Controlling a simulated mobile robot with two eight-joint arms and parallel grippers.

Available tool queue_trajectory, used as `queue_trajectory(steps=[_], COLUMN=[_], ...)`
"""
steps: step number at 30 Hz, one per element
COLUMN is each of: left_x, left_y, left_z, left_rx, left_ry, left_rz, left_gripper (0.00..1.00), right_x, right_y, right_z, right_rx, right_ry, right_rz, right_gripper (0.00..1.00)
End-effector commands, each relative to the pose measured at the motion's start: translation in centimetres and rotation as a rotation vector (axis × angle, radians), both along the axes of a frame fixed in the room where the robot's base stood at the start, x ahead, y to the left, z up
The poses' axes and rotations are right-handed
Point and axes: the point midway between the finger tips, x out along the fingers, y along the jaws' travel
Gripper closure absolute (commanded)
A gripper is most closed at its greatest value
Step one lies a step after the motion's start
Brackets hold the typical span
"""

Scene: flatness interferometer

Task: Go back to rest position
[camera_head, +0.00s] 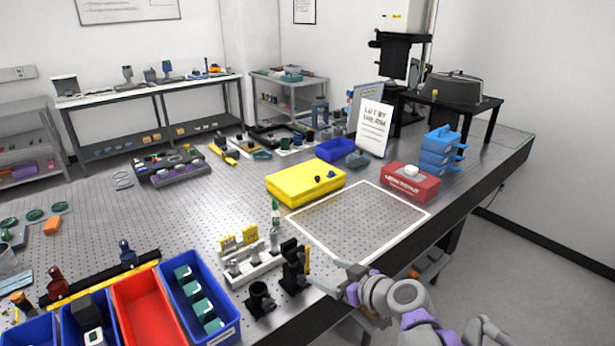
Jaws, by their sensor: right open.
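My right arm comes in from the bottom right, grey with purple parts. My right gripper (328,276) is open and empty at the front edge of the perforated table (230,185). It is just right of a small black holder (293,268) and below the white-outlined square (360,222). Its fingers are small in this view, and whether they touch the table cannot be told. My left gripper does not show.
Blue bins (213,322) and a red bin (145,305) stand at the front left. A yellow case (305,180), a red box (409,184) and stacked blue boxes (437,155) stand farther back. The outlined square is bare. Floor is clear at right.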

Motion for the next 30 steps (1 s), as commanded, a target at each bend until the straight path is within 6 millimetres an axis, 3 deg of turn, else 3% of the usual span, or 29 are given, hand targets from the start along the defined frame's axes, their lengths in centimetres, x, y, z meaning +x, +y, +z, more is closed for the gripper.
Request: queue_trajectory(steps=[4, 8, 12, 16, 21, 30], left_x=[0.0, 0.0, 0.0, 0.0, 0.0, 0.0], left_y=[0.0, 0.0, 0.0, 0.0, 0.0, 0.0], left_z=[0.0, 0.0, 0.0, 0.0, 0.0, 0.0], left_rx=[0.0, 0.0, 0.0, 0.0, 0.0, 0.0], left_ry=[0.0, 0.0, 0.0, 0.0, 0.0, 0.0], left_rz=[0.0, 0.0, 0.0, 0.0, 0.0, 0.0], left_gripper=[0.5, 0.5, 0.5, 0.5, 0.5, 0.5], right_x=[-4.1, -10.6, -17.4, -21.9, -24.7, -25.0], right_y=[0.0, -1.3, -4.2, -7.1, -9.4, -9.8], right_z=[-1.3, -4.2, -7.6, -10.0, -11.4, -11.6], right_rx=[-0.02, -0.068, -0.132, -0.18, -0.211, -0.213], right_ry=[0.12, 0.312, 0.493, 0.589, 0.632, 0.638], right_rz=[-0.024, -0.112, -0.28, -0.445, -0.578, -0.602], right_gripper=[0.1, 0.1, 0.1, 0.1, 0.1, 0.1])
